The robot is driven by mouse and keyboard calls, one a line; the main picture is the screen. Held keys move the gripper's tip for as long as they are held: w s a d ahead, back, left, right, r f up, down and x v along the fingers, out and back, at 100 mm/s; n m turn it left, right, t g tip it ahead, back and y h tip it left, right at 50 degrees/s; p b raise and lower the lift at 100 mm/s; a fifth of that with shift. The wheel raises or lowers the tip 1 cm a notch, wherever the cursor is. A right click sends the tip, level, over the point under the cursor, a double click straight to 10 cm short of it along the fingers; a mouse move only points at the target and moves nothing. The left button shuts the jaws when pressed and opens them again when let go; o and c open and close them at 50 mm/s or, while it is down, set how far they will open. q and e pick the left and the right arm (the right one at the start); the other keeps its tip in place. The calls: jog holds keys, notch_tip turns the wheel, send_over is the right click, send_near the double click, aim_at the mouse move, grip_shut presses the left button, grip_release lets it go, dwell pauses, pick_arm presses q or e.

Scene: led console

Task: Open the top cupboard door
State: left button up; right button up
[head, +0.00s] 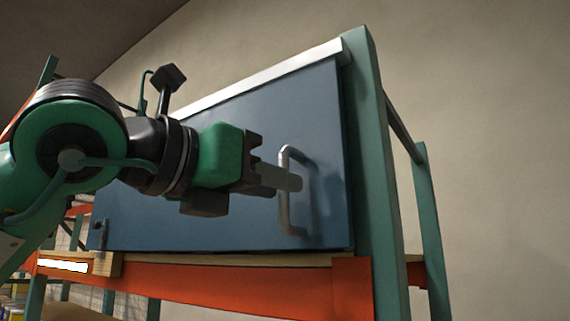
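The top cupboard is a blue-grey box on a rack, and its door (235,110) faces me and looks shut. A metal bar handle (285,210) stands upright near the door's right edge. My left gripper (298,183) reaches in from the left, with its fingertips at the handle's middle. The fingertips overlap the handle's bar in the picture; whether they touch it or close around it I cannot tell. A second, small handle (101,235) shows at the lower left of the cupboard. My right gripper is not in view.
The cupboard stands on a shelf with an orange beam (220,285). A green rack post (375,150) rises close to the right of the door. A plain wall (490,120) is behind. Other rack shelves show at the lower left.

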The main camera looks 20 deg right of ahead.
pick_arm(q)
jog(key=shift+p+x, duration=0.5)
jog(key=shift+x, duration=0.85)
grip_shut()
jog(key=shift+a, duration=0.1)
